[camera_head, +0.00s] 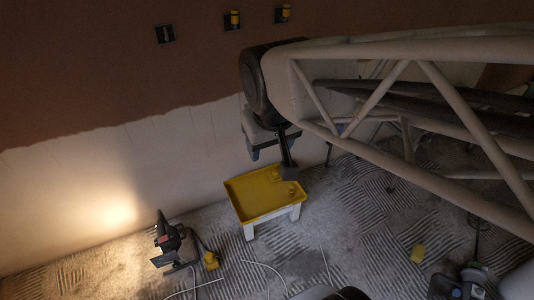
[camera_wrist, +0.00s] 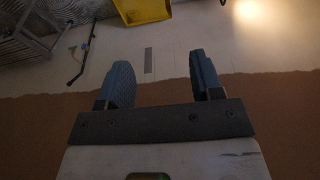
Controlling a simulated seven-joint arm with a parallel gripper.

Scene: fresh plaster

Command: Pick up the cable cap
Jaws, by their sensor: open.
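Several small yellow pieces could be the cable cap, and I cannot tell which one is meant. One small yellow piece (camera_head: 291,190) lies in the yellow tray (camera_head: 240,207). Two more, a left yellow piece (camera_head: 235,17) and a right yellow piece (camera_head: 283,12), sit on dark wall boxes high up. My gripper (camera_head: 268,152) hangs above and behind the tray, near the wall. In the wrist view my gripper (camera_wrist: 160,60) has its two blue fingers wide apart with nothing between them. The tray's corner (camera_wrist: 142,10) shows beyond them at the top; no cap is clear there.
A dark empty wall box (camera_head: 165,34) is at upper left. On the ridged floor stand a work lamp (camera_head: 168,240), a yellow object (camera_head: 210,261) beside it, and a yellow block (camera_head: 417,252). Pale cable crosses the front floor. My arm covers the upper right.

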